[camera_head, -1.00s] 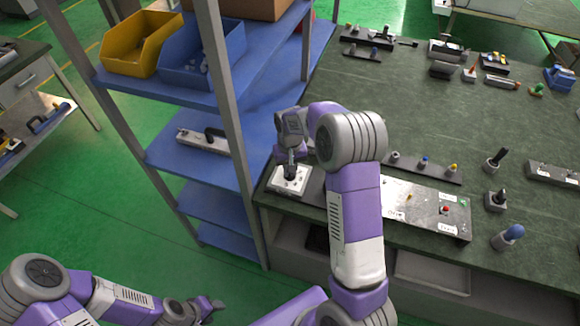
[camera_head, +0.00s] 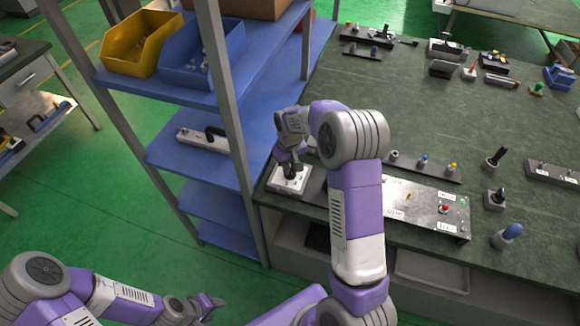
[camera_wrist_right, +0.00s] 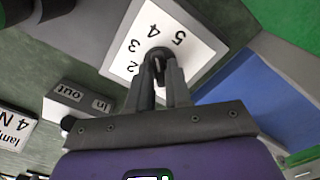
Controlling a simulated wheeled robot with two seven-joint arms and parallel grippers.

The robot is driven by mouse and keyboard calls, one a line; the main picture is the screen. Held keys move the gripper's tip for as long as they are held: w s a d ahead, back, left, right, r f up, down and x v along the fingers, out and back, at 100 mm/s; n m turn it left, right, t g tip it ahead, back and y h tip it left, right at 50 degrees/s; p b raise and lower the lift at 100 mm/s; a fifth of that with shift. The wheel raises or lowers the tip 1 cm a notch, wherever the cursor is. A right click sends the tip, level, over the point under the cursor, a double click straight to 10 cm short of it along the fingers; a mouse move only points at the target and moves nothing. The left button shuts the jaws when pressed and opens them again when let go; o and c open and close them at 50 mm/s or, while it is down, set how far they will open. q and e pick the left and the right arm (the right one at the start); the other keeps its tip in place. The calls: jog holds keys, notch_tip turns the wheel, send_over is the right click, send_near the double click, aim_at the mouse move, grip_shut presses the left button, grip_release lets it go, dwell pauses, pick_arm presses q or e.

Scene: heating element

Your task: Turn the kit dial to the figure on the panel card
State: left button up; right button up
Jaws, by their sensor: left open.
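The kit dial is a white plate (camera_head: 289,180) with a black knob, at the left front corner of the green table. In the right wrist view its plate (camera_wrist_right: 185,40) shows the figures 2, 3, 4 and 5 around the black knob (camera_wrist_right: 158,56). My right gripper (camera_head: 291,168) is over the dial, with its fingertips (camera_wrist_right: 159,72) on both sides of the knob and seemingly closed on it. A white card (camera_wrist_right: 14,128) with "lamp" and "4 N" is partly cut off at the left edge. My left gripper (camera_head: 212,304) is open and empty, low over the floor, away from the table.
A block labelled "in" and "out" (camera_wrist_right: 78,104) lies beside the dial. A pale panel (camera_head: 425,208) with a red button stands right of my right arm. A blue shelf (camera_head: 262,105) with yellow and blue bins adjoins the table's left side. Several tools stand further right.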

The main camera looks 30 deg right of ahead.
jog(key=o, duration=0.3)
jog(key=shift+o, duration=0.2)
jog(key=shift+r, duration=0.1)
notch_tip(320, 180, up, 8)
jog(key=shift+f+p, duration=0.25)
jog(key=shift+p, duration=0.35)
jog(key=shift+f, duration=0.1)
